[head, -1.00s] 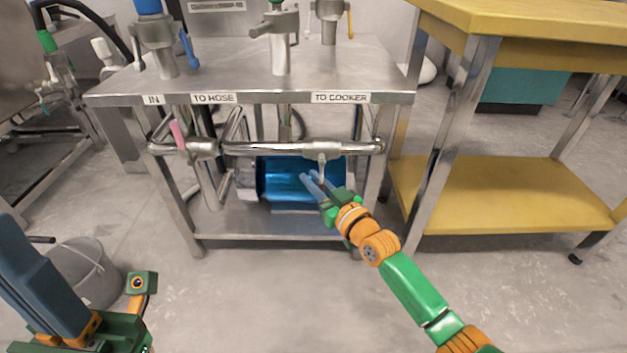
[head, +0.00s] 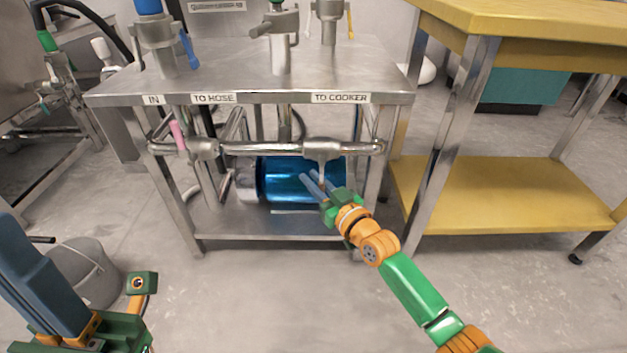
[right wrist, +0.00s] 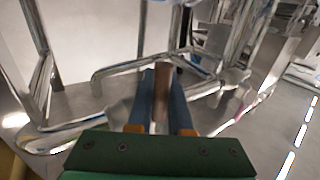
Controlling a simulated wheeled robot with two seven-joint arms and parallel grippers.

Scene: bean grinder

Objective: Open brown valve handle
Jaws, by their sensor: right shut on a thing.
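The brown valve handle (right wrist: 162,82) shows in the right wrist view as a narrow brown bar between my two blue fingers. Its valve sits on the horizontal steel pipe (head: 270,149) under the table edge, below the "TO COOKER" label. In the head view the handle hangs down from the valve body (head: 322,149), largely hidden near the fingers. My right gripper (head: 311,180) is shut on the handle (right wrist: 160,92). My left gripper (head: 35,270) is at the lower left, away from the valves; its jaw gap cannot be made out.
A pink-handled valve (head: 178,136) is at the pipe's left. A blue cylinder (head: 285,182) lies on the lower shelf behind my right fingers. Table legs flank the pipe. A yellow table (head: 510,190) stands right, a grey bucket (head: 90,270) left. The front floor is clear.

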